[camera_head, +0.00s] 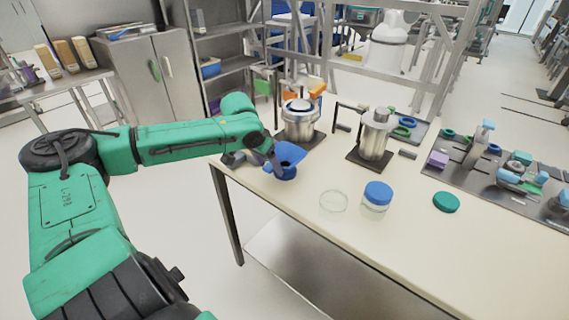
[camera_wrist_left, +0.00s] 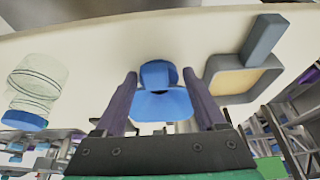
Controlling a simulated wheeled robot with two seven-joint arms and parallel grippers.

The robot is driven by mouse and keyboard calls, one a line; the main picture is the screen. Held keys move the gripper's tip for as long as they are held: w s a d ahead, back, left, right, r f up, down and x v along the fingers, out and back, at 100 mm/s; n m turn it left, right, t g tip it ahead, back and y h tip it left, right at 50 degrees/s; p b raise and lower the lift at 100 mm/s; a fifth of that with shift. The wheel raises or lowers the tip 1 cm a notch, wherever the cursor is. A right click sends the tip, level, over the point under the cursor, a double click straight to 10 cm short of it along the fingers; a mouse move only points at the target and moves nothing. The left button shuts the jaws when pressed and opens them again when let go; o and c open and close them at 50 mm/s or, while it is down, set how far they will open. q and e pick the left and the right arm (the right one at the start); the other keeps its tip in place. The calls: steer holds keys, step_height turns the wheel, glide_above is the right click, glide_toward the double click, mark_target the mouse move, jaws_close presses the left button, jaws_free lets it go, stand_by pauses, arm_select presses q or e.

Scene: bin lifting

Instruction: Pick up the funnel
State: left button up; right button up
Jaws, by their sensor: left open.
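The blue funnel (camera_head: 292,152) is at the near left corner of the table (camera_head: 310,225). In the left wrist view the funnel (camera_wrist_left: 162,104) lies between the two purple fingers, with its wide part towards the palm. My left gripper (camera_head: 273,162) reaches down to it from the left. My left gripper in the left wrist view (camera_wrist_left: 161,78) is open, one finger on each side of the funnel. A gap shows on each side near the tips; contact lower down cannot be told. My right gripper is not in view.
A clear glass dish (camera_head: 333,204) and a blue-lidded jar (camera_head: 374,206) stand right of the funnel. Metal vessels (camera_head: 299,124) (camera_head: 374,135) stand behind. A green disc (camera_head: 446,202) lies further right. A grey block-like object (camera_wrist_left: 263,40) is near the gripper. The front of the table is clear.

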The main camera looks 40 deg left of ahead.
mark_target(275, 182)
arm_select(q)
steer(key=shift+s+f, duration=0.15)
steer(key=shift+f, duration=0.15)
steer(key=shift+f+b, duration=0.25)
steer(key=shift+b, duration=0.1)
steer(key=x, duration=0.3)
steer(key=shift+w+d+f+b, duration=0.1)
steer(key=shift+w+d+b, duration=0.2)
steer(key=shift+b, duration=0.1)
steer(key=shift+w+f, duration=0.2)
jaws_close()
